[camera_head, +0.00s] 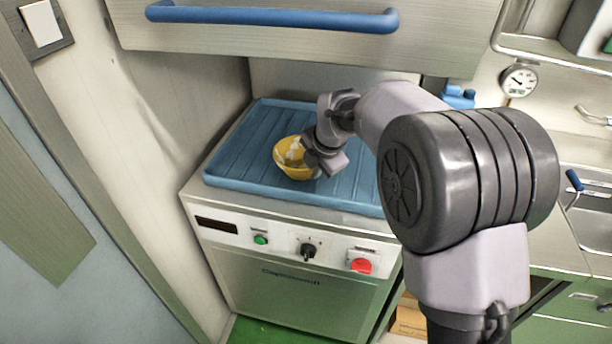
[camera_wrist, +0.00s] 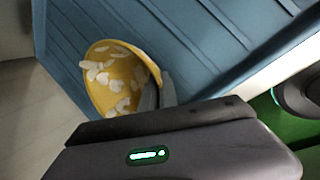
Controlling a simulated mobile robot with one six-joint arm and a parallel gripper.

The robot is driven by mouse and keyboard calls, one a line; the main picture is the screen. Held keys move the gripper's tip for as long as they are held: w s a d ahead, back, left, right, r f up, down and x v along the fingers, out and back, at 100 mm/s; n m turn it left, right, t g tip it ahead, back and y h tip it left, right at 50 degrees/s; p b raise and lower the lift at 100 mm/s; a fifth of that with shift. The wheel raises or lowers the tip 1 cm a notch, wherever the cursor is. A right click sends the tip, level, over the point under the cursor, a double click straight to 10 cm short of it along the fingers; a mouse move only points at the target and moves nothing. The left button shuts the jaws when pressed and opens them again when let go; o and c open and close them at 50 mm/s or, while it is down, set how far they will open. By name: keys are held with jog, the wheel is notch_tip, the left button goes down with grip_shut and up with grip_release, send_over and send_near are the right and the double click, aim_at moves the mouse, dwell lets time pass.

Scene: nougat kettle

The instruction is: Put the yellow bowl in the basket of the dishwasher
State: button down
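The yellow bowl (camera_head: 284,160) is over the left-middle part of the blue ribbed basket (camera_head: 240,150) on the dishwasher (camera_head: 290,285). White flakes or patches show inside the bowl, also in the wrist view (camera_wrist: 112,88). My gripper (camera_head: 316,160) is at the bowl's right side. In the wrist view its two grey fingers (camera_wrist: 158,92) are close together at the rim, with the bowl wall between them. The bowl looks slightly tilted. I cannot tell whether its underside touches the basket.
The dishwasher's raised hood with a blue handle (camera_head: 272,17) hangs above the basket. A wall panel (camera_head: 165,110) stands close on the left. A sink (camera_head: 592,225) and a gauge (camera_head: 519,80) are at the right. The basket is clear around the bowl.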

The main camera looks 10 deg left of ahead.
jog(key=shift+s+a+f, duration=0.1)
jog(key=shift+a+f, duration=0.2)
jog(key=shift+f, duration=0.25)
jog(key=shift+a+r, duration=0.1)
jog(key=shift+r, duration=0.05)
jog(key=shift+d, duration=0.3)
jog(key=c, duration=1.7)
grip_release()
